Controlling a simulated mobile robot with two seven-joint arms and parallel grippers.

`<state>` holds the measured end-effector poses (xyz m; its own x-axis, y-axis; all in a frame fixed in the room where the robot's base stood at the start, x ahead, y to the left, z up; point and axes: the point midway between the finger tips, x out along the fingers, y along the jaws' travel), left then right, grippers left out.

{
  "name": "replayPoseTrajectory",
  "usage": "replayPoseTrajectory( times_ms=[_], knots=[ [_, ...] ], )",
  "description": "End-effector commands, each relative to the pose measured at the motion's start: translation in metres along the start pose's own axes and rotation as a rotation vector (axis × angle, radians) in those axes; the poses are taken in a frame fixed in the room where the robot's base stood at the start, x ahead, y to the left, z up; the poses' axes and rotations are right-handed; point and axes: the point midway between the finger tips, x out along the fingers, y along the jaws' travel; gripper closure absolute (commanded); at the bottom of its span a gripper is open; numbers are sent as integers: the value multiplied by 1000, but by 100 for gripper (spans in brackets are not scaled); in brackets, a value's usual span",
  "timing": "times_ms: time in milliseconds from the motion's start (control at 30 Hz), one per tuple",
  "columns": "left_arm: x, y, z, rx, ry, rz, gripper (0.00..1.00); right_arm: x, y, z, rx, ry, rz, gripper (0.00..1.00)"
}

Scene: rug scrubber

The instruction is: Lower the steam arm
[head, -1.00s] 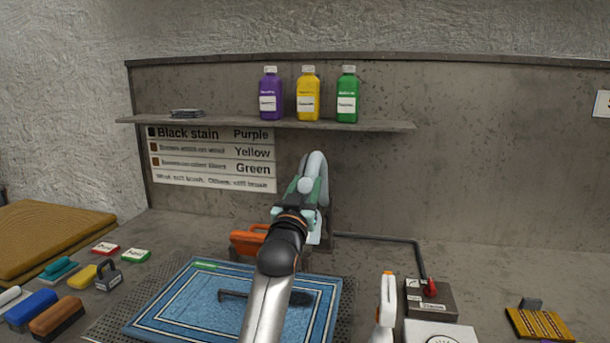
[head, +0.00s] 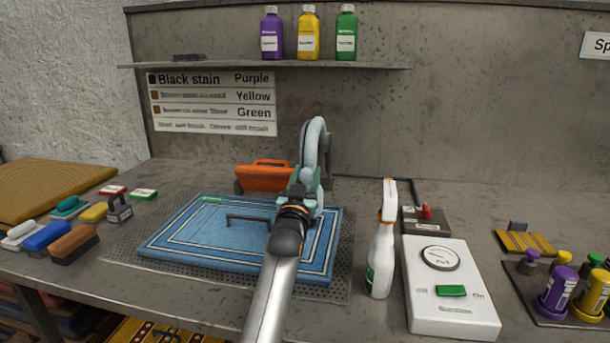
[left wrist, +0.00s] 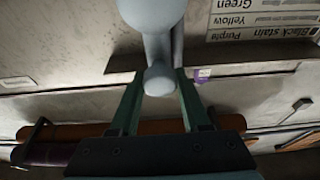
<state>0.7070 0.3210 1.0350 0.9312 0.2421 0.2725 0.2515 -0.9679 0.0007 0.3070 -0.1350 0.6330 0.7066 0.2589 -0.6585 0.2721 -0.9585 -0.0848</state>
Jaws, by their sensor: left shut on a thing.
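The steam arm (head: 314,138) is a thick pale grey curved tube rising behind the right part of the blue rug (head: 185,235). My left gripper (head: 304,193) is shut on the arm's front end, over the rug's back right part. In the left wrist view the two green fingers (left wrist: 158,92) clasp a rounded pale knob of the steam arm (left wrist: 160,45), one finger on each side. My own arm hides part of the rug. A dark bar-shaped handle lies over the rug's middle. My right gripper is not in view.
An orange tool (head: 263,177) stands behind the rug. A spray bottle (head: 381,250) and a white control box (head: 450,295) with a dial and green switch stand right. Brushes (head: 73,243) lie left. The shelf (head: 270,65) above holds three bottles.

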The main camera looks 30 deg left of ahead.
Motion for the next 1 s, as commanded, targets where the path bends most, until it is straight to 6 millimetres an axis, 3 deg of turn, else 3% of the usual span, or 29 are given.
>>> replayPoseTrajectory(
  times_ms=[33, 333, 367, 600, 1000],
  knots=[
    [-2, 1, 12, 1, -23, 1, 100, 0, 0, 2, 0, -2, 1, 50],
    [-3, 1, 15, 1, -30, 1, 100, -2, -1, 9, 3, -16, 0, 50],
    [-3, 1, 15, 1, -30, 1, 52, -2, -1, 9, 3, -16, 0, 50],
    [-2, 1, 11, 1, -20, 1, 25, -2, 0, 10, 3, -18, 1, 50],
    [-1, 0, 8, 1, -13, 1, 24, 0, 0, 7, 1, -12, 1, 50]
  ],
)
